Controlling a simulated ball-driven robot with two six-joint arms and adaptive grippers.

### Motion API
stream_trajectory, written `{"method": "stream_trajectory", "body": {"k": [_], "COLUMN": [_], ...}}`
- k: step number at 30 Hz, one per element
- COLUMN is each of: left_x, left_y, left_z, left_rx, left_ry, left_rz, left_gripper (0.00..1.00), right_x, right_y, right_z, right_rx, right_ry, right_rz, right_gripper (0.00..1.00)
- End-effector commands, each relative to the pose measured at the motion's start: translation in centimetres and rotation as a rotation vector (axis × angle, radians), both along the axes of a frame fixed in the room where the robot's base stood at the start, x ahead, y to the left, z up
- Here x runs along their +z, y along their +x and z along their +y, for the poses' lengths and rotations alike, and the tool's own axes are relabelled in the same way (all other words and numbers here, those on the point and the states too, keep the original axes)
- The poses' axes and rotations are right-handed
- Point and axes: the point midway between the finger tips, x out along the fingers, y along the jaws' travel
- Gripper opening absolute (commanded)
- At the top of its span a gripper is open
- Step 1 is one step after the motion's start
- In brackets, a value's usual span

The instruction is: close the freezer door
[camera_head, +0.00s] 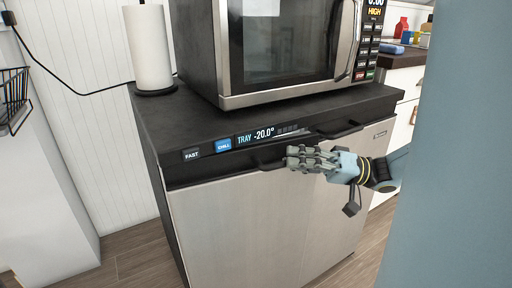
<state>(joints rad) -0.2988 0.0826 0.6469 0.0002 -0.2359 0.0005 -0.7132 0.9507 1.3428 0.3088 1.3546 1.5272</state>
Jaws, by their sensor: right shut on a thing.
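The freezer (150,113) is a low dark cabinet with steel-coloured door fronts and a display strip reading "TRAY -20.0°". Its left door front (235,230) looks flush or nearly so with the cabinet; I cannot tell whether a small gap is left. A dark handle (264,164) runs along the top of this door. My right gripper (293,158) comes in from the right and is shut at the right end of that handle, its fingers hiding part of it. My left gripper is not in view.
A microwave (285,95) and a paper towel roll (149,48) stand on the freezer. Another dark handle (338,132) is on the right door front. A wooden-topped counter (403,59) is behind at right. Wooden floor (140,255) is free at lower left.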

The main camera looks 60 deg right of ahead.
Motion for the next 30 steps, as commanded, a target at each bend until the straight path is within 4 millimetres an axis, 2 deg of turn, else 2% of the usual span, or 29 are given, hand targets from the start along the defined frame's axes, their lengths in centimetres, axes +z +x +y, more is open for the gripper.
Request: {"method": "stream_trajectory", "body": {"k": [5, 17, 18, 22, 30], "left_x": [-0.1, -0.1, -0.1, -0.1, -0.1], "left_y": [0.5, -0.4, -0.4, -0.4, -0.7], "left_z": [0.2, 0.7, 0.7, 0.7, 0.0], "left_rx": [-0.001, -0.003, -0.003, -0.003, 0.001], "left_ry": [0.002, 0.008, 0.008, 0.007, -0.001], "left_rz": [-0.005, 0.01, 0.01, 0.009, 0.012], "left_gripper": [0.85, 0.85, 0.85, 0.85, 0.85], "right_x": [-0.1, -0.1, -0.1, -0.1, -0.1], "right_y": [-0.1, -0.1, -0.1, -0.1, -0.2], "right_z": [-0.2, -0.2, -0.2, -0.2, -0.2], "right_rx": [0.016, 0.022, 0.022, 0.022, 0.022], "right_ry": [-0.001, -0.002, -0.002, -0.002, -0.002], "right_rz": [0.003, 0.003, 0.003, 0.002, 0.002], "right_gripper": [0.0, 0.0, 0.2, 0.37, 0.37]}}
